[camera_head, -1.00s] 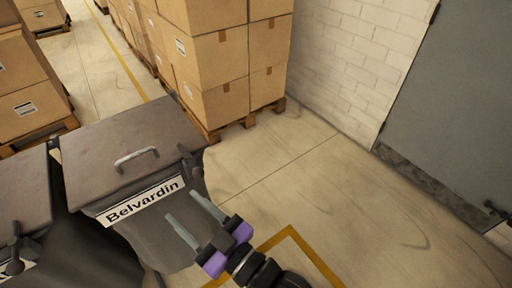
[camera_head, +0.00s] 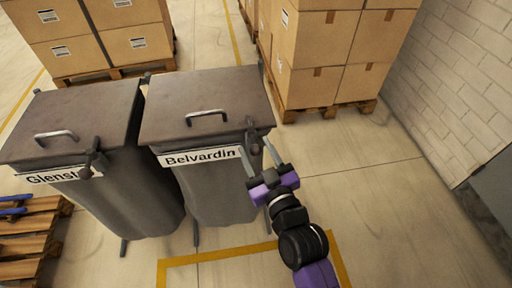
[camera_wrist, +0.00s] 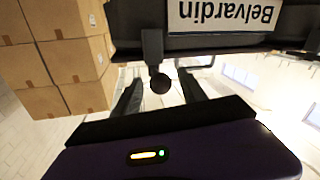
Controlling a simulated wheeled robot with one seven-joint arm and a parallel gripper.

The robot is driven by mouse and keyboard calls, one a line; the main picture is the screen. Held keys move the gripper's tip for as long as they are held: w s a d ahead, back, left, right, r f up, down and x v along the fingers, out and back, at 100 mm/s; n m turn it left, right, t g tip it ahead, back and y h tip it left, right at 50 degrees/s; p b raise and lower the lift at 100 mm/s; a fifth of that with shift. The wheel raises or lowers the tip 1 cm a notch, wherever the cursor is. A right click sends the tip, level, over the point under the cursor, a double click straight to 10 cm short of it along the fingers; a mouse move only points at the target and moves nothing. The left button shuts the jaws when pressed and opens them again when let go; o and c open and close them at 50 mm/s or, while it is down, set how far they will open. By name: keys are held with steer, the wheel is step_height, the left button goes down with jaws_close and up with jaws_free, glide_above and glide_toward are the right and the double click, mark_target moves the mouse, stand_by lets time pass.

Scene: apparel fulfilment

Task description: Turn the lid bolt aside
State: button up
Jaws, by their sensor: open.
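The bin marked Belvardin (camera_head: 220,195) stands upright with its brown lid (camera_head: 190,92) down and a pale handle (camera_head: 206,115) on top. The lid bolt (camera_head: 254,140) is a dark piece with a knob at the lid's front right corner. In the wrist view the bolt's round knob (camera_wrist: 160,84) hangs below the lid edge, beside the upside-down label (camera_wrist: 225,14). My gripper (camera_head: 264,158) is open, its two fingers reaching toward the bolt. In the wrist view the knob appears between the fingers (camera_wrist: 161,92); I cannot tell whether they touch it.
A second bin marked Glenst-something (camera_head: 105,200) stands close on the left, with its own bolt (camera_head: 93,160). Boxes on pallets (camera_head: 330,60) stand behind. A wooden pallet (camera_head: 35,235) lies at lower left. The floor to the right (camera_head: 400,200) is clear.

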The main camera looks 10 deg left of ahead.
steer(key=shift+w+a, duration=0.2)
steer(key=shift+w, duration=0.15)
jaws_close()
stand_by(1.2)
